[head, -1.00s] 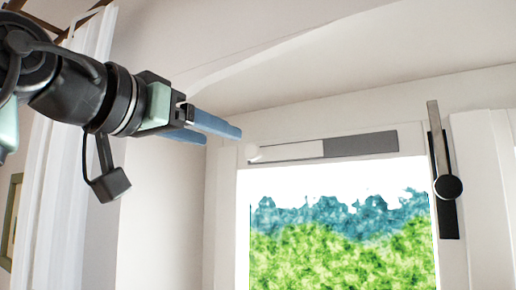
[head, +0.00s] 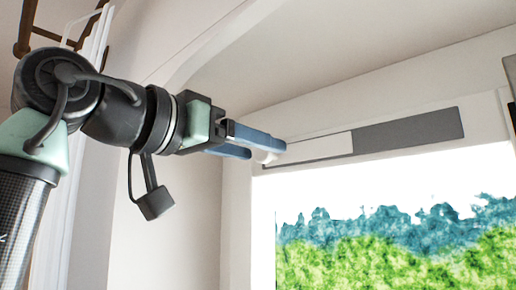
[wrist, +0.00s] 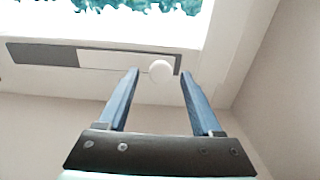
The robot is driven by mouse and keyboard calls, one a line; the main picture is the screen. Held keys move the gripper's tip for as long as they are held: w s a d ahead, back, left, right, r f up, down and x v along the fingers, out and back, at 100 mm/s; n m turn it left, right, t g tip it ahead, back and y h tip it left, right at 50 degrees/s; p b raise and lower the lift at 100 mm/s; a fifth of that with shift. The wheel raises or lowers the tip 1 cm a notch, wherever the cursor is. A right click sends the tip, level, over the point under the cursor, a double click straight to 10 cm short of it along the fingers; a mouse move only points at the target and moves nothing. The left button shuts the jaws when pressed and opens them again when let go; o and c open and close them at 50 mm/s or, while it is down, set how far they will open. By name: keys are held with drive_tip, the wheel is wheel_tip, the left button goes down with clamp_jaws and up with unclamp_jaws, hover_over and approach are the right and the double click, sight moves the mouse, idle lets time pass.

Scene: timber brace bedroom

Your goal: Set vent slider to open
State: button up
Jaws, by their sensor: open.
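The vent slider is a white plate (head: 318,147) with a round white knob (head: 267,157) at its left end. It sits in a grey track (head: 410,131) above the window. The white plate covers the left part of the track and the grey shows on the right. My gripper (head: 260,147) is open, its two blue fingers at the knob. In the wrist view the knob (wrist: 160,71) lies between the tips of my gripper (wrist: 159,72), with gaps on both sides. In the head view the fingers partly hide the knob.
The window pane (head: 390,225) with a green and blue outside scene is below the track. A white frame (head: 237,230) surrounds it. A white curtain (head: 88,200) hangs at the left. A dark fitting (head: 511,100) shows at the right edge.

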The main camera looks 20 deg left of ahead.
drive_tip(key=shift+s, duration=0.1)
drive_tip(key=shift+a, duration=0.1)
drive_tip(key=shift+c, duration=0.7)
clamp_jaws()
idle(0.5)
